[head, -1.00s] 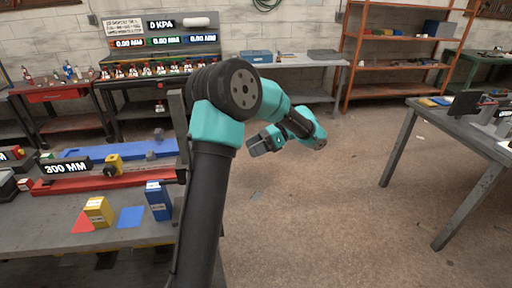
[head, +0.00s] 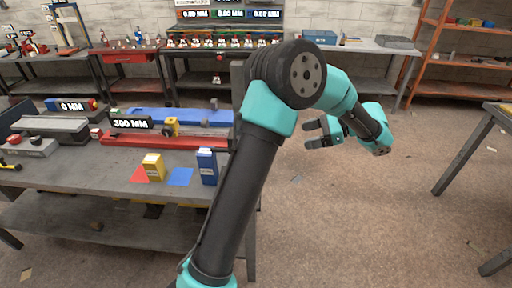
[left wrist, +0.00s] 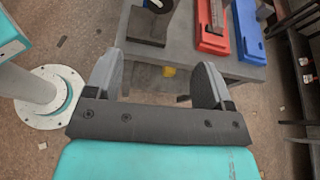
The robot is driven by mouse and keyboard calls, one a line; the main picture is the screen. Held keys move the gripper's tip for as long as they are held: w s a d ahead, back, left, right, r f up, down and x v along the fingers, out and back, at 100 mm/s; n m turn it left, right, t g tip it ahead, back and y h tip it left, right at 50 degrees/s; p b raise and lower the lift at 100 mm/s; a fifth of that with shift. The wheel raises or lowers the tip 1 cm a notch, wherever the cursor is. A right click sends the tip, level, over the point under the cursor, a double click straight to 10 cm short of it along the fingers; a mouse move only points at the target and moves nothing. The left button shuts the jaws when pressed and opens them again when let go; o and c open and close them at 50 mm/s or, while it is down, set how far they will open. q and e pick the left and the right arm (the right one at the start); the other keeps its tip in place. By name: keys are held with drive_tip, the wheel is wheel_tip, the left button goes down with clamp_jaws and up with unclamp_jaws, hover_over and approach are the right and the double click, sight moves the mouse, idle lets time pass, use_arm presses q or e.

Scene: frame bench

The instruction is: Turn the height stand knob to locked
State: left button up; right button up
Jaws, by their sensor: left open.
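My left gripper (head: 316,133) is open and empty, over the floor to the right of the near bench in the head view. Its two fingers stand apart in the left wrist view (left wrist: 157,82), with the bench beyond them and nothing between them. An upright stand (head: 66,25) on the back-left table may be the height stand; its knob is too small to make out. A yellow knob-like part (head: 171,126) sits on the red rail (head: 150,140) of the near bench, well left of the gripper. My right gripper is not in view.
The near bench (head: 90,178) carries a blue rail (head: 160,115), a 300 MM display (head: 131,122), a yellow box (head: 154,167) and a blue box (head: 207,166). Orange shelves (head: 470,60) stand at back right. The floor (head: 370,220) right of my arm is clear.

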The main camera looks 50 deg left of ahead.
use_arm(q)
drive_tip(key=x, duration=1.7)
drive_tip(key=shift+s+a+f, duration=0.15)
drive_tip(key=c, duration=0.9)
